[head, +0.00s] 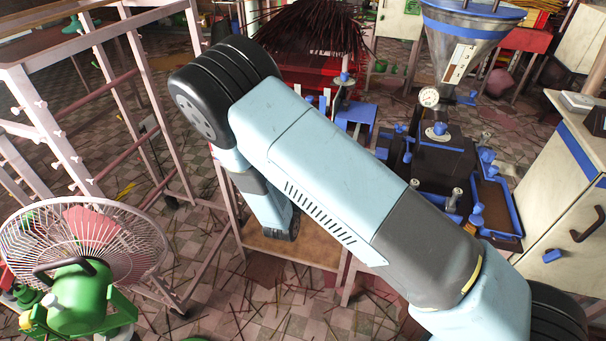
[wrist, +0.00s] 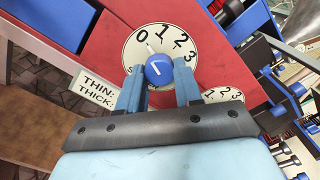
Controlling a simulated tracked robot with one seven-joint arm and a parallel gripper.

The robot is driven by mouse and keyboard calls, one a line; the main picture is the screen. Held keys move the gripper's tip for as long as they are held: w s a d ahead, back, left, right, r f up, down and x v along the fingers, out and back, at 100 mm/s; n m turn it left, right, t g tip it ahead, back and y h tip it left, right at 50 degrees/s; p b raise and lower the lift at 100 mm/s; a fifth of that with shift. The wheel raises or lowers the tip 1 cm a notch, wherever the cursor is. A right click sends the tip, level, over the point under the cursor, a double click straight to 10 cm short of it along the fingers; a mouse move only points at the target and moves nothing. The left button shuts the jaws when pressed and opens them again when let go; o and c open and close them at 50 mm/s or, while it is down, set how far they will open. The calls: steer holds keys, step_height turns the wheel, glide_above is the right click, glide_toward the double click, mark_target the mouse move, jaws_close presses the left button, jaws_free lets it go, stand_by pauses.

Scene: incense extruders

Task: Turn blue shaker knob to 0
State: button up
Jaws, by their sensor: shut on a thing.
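In the wrist view, a round blue knob (wrist: 158,71) sits at the centre of a cream dial (wrist: 193,49) with black numbers, fixed on a red panel (wrist: 105,52). The dial reads 0, 1, 2, 3 from upper left to right; its lower part is hidden. A thin pale pointer rises from the knob towards the space between 0 and 1. My gripper (wrist: 159,74) has one finger on each side of the knob and is shut on it. In the head view my arm hides the gripper and this dial.
In the wrist view a THIN/THICK label (wrist: 97,88) and a second numbered dial (wrist: 225,95) lie close to my fingers. In the head view, a pink rack (head: 110,88) and white fan (head: 135,240) stand left, a cabinet (head: 562,150) and dark machine (head: 445,165) right.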

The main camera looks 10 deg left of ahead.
steer(key=shift+s+a+f+n, duration=0.1)
steer(key=shift+s+a+n, duration=0.1)
steer(key=shift+n, duration=0.1)
steer(key=o, duration=1)
steer(key=shift+w+d, duration=0.1)
steer(key=shift+w, duration=0.05)
steer(key=shift+o, duration=0.2)
steer(key=s+a, duration=0.1)
steer(key=s, duration=1.2)
steer(key=shift+s, duration=0.4)
